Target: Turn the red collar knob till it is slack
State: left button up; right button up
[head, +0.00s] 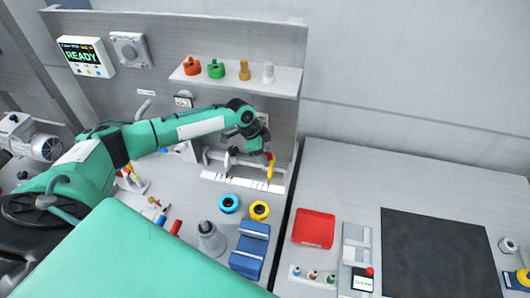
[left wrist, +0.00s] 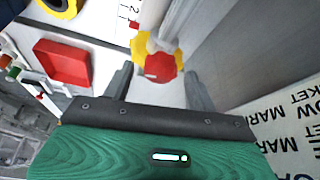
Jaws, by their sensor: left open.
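The red collar knob (left wrist: 161,67) sits against a yellow part (left wrist: 140,46) at the end of a pale post in the left wrist view. My left gripper (left wrist: 158,72) is open, with one finger on each side of the red knob. Gaps show between the fingers and the knob, so I see no grip on it. In the head view my left arm reaches over the back bench, its gripper (head: 264,154) beside an upright yellow piece (head: 270,171); the red knob is not clear there. My right gripper is not in view.
A shelf (head: 240,82) with several coloured knobs hangs above the gripper. A white ruled strip (head: 243,184) lies below it. A red tray (head: 313,229) lies right.

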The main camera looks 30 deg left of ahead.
aim_at(266, 155)
pick_arm(q)
jog(key=s+a+r+b, duration=0.1)
jog(key=s+a+b, duration=0.1)
jog(key=a, duration=0.2)
jog(key=s+a+r+b, duration=0.2)
jog(key=a, duration=0.2)
jog(key=s+a+r+b, duration=0.1)
jog(key=s+a+b, duration=0.1)
jog(key=a+b, duration=0.1)
jog(key=shift+a+r, duration=0.25)
jog(key=shift+a, duration=0.35)
jog(key=shift+s+a, duration=0.1)
jog(key=shift+s, duration=0.05)
